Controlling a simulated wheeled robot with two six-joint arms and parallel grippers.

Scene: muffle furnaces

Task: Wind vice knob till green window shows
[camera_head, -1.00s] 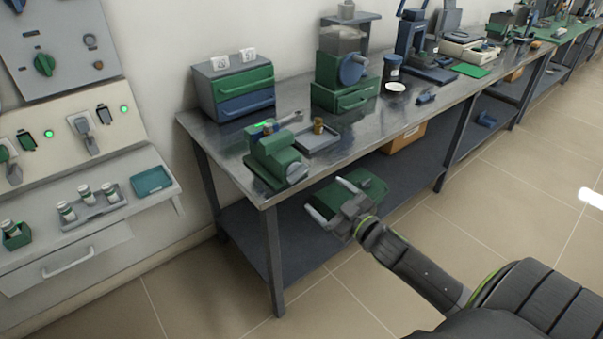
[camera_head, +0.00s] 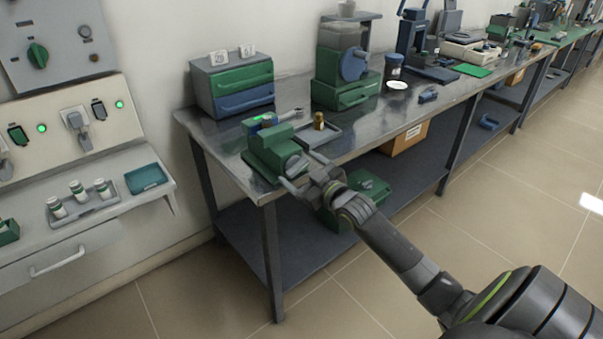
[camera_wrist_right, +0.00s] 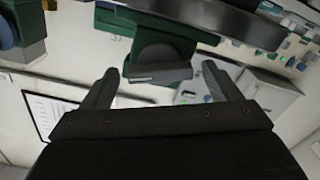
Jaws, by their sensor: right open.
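The green vice (camera_head: 268,150) stands at the near left corner of the metal bench. A round grey knob (camera_head: 297,165) is on its front right side. My right gripper (camera_head: 301,169) is open, its two fingers spread just in front of the knob. Contact cannot be told. In the right wrist view the open fingers (camera_wrist_right: 160,70) point at a green body with a grey edge (camera_wrist_right: 160,72), which seems to be part of the vice. A small bright green patch (camera_head: 251,121) shows at the vice's back; I cannot tell if it is the window. My left gripper is out of view.
A grey tray (camera_head: 322,138) with a brass piece (camera_head: 318,121) lies right of the vice. A drawer box (camera_head: 232,85) and a green machine (camera_head: 345,80) stand behind. Another green unit (camera_head: 368,187) sits on the lower shelf, below my right arm.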

